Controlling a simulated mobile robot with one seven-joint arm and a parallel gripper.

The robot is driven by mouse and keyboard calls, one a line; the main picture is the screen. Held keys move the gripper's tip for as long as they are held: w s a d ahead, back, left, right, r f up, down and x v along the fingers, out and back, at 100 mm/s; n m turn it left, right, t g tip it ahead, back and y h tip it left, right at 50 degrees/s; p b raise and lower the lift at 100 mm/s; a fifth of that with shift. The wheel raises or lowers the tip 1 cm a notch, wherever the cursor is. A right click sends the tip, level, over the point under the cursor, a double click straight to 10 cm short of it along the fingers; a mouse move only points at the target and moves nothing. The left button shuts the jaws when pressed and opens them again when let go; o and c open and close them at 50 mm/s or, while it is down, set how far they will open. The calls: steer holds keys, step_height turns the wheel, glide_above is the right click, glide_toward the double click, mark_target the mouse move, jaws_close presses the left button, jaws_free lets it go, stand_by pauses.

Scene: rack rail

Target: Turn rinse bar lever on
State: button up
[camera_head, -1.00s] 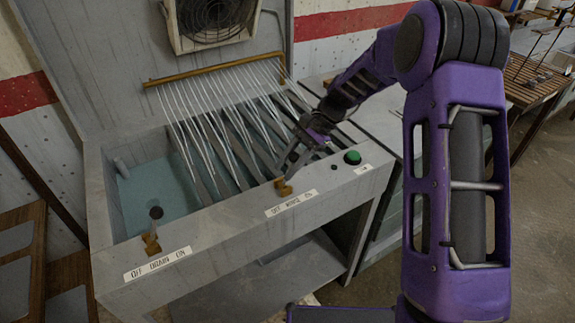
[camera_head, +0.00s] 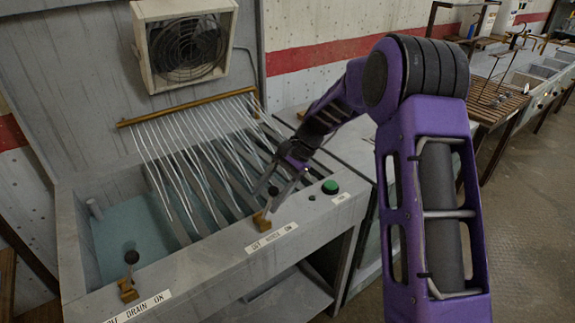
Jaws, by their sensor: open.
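The rinse bar lever (camera_head: 262,221) has a brass base on the sink's front ledge, above a label (camera_head: 271,238) that seems to read OFF RINSE ON. Its upper part is largely hidden by my gripper. My gripper (camera_head: 272,193) is open, with its fingers pointing down at the lever; I cannot tell whether they touch it. The brass rinse bar (camera_head: 187,107) runs across the back of the sink, and many pale streams run down from it into the basin.
A drain lever (camera_head: 130,272) with a dark knob stands at the ledge's left. A green button (camera_head: 330,187) sits right of my gripper, with a small dark knob beside it. A fan (camera_head: 187,45) hangs behind. A slatted table (camera_head: 497,103) stands at the right.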

steer(key=v, duration=1.6)
steer(key=shift+s, duration=0.1)
